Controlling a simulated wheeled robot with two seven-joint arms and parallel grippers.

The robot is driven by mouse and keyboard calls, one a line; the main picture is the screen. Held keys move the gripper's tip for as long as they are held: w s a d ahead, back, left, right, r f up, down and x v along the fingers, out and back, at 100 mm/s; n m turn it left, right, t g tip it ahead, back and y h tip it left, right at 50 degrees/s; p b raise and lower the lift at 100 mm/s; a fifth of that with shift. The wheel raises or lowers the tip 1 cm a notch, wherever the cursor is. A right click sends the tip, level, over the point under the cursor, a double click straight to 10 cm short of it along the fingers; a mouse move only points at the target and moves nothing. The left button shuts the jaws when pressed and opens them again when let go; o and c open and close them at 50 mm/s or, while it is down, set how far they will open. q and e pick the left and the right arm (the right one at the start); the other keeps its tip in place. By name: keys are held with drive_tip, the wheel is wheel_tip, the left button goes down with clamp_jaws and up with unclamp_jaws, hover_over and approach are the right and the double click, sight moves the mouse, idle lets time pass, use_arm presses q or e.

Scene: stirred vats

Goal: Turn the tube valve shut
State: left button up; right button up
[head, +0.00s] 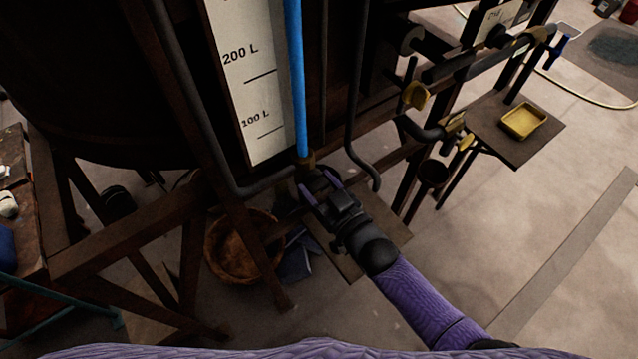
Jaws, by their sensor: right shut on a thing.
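The blue sight tube (296,80) runs down beside a white level scale (246,75) marked 200 L and 100 L. A brass fitting (305,160) sits at the tube's foot. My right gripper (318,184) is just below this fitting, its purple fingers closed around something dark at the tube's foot. The tube valve's handle is mostly hidden by the gripper, and its angle cannot be made out. My right arm reaches in from the lower right. My left gripper is not in view.
A rusty basket-like bucket (238,248) stands on the floor below, left of my gripper. Dark pipes and frame beams surround the tube. A small shelf with a yellow tray (523,121) is at the right. Open floor lies at the lower right.

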drive_tip(key=o, duration=1.3)
drive_tip(key=v, duration=1)
drive_tip(key=s+d+f+m+g+h+b, duration=0.1)
drive_tip(key=s+d+f+g+h+b, duration=0.3)
drive_tip(key=f, duration=0.7)
drive_tip(key=s+d+f+m+h+b, duration=0.15)
drive_tip(key=f+b, duration=0.35)
drive_tip(key=f, duration=0.6)
drive_tip(key=s+d+f+m+g+h+b, duration=0.1)
drive_tip(key=s+d+f+g+h+b, duration=0.3)
drive_tip(key=f, duration=0.8)
drive_tip(key=s+d+f+g+b, duration=0.1)
drive_tip(key=s+f+g+b, duration=0.1)
drive_tip(key=s+f, duration=0.3)
drive_tip(key=s+d+f+g+h+b, duration=0.1)
drive_tip(key=s+f+g+b, duration=0.1)
drive_tip(key=s+f+b, duration=0.2)
drive_tip(key=s+d+f+m+g+b, duration=0.1)
drive_tip(key=s+f+g+b, duration=0.1)
drive_tip(key=s+f, duration=0.5)
drive_tip(key=shift+s+f+b, duration=0.2)
drive_tip(key=shift+s+b, duration=0.25)
drive_tip(key=shift+s, duration=0.15)
drive_tip(key=shift+s+f+b, duration=0.2)
drive_tip(key=shift+s+b, duration=0.25)
drive_tip(key=shift+s, duration=0.15)
